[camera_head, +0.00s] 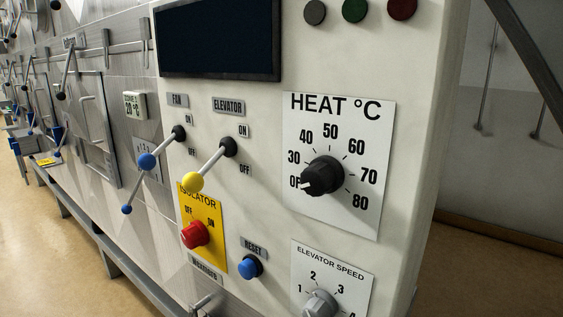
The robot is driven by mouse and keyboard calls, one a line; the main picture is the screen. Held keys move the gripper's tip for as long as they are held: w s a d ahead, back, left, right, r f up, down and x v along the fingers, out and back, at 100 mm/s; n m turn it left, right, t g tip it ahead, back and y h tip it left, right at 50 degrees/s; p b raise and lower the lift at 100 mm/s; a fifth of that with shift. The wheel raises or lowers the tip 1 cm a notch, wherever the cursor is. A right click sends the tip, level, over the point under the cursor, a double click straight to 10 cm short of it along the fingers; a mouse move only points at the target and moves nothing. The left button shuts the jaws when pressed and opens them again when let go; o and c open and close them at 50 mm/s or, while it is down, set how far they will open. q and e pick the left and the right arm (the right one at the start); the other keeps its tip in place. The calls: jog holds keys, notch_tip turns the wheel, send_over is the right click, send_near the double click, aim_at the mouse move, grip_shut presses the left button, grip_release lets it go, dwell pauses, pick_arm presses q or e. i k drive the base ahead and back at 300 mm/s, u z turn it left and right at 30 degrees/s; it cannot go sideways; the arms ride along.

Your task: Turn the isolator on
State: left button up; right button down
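The isolator is a red rotary knob (195,234) on a yellow plate (217,258) at the lower left of the pale control panel. OFF is printed above the knob, and ON is printed above and to its right. I cannot tell clearly which mark the knob points to. The yellow ball of the elevator lever (193,182) hangs in front of the plate's top edge and partly covers the isolator lettering. Neither of my grippers is in view.
A blue reset button (250,267) sits right of the isolator. The heat dial (322,176) and elevator speed dial (321,303) are to the right. A metal fitting (203,304) shows below.

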aim_at(196, 235)
jog(key=z, duration=3.2)
jog(key=k, duration=2.05)
jog(key=u, duration=1.95)
